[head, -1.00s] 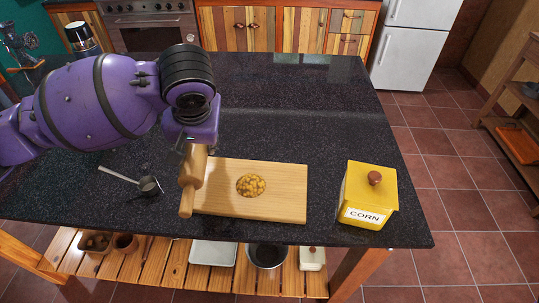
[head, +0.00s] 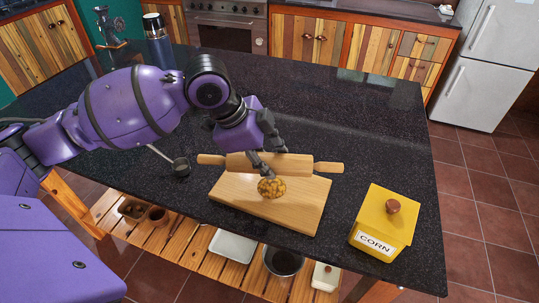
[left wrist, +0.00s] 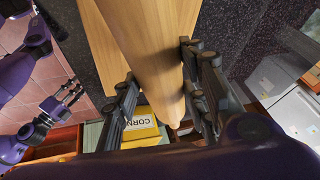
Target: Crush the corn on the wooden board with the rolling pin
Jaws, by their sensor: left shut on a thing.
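The wooden rolling pin (head: 298,166) lies crosswise over the back part of the wooden board (head: 300,217), held level. My left gripper (head: 266,158) is shut around its middle. In the left wrist view the pin (left wrist: 150,50) runs between the two fingers (left wrist: 160,95). The small round heap of yellow corn (head: 271,188) is on the board, just in front of the pin; a finger partly overlaps it in the head view. Whether the pin touches the board or corn is unclear. My right gripper (left wrist: 60,100) shows only in the left wrist view, empty with fingers apart.
A yellow CORN box (head: 380,230) with a round knob stands right of the board. A metal ladle (head: 180,166) lies to the left and a dark flask (head: 157,40) stands at the back left. The dark counter (head: 340,120) is clear behind the board.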

